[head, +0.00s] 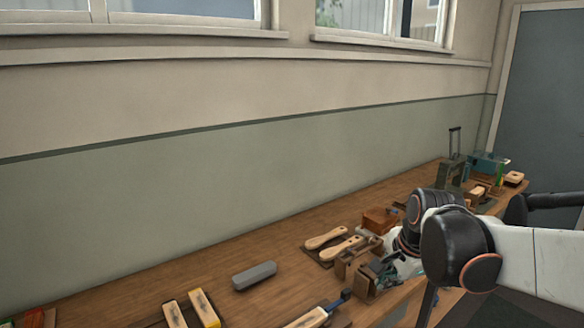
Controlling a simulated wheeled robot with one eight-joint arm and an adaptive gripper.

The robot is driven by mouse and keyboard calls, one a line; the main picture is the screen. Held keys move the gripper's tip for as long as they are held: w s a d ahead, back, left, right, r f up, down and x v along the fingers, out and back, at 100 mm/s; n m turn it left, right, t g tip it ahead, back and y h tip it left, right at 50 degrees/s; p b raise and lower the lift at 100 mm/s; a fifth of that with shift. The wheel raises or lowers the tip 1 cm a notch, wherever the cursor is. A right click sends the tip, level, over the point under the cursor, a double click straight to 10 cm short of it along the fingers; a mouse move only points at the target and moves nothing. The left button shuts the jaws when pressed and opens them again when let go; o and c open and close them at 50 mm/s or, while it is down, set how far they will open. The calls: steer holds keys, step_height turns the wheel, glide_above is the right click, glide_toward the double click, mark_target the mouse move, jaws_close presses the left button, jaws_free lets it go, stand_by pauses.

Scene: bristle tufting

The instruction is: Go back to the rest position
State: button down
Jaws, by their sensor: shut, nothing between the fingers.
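My arm reaches in from the right, its black elbow joint in front of the bench. My gripper (378,268) is a small dark shape at the arm's end, low over the bench beside wooden blocks. It is shut and holds nothing. My own arm partly hides it, and its height above the bench is hard to tell. Two pale wooden brush handles (333,243) lie on a dark mat just left of it.
The wooden bench (215,260) runs along the wall. A grey block (254,275) lies mid-bench, with yellow-edged wooden pieces (204,308) in front. A teal box (487,163) stands at the far end. The bench strip along the wall is clear.

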steer(key=s+a+r+n+t, duration=0.1)
steer(key=s+n+t, duration=0.1)
steer(key=s+n, duration=1.3)
steer(key=shift+s+a+t+h, duration=0.2)
steer(key=shift+s+t+h, duration=0.15)
steer(key=shift+s, duration=0.9)
steer(key=c, duration=2.4)
jaws_free()
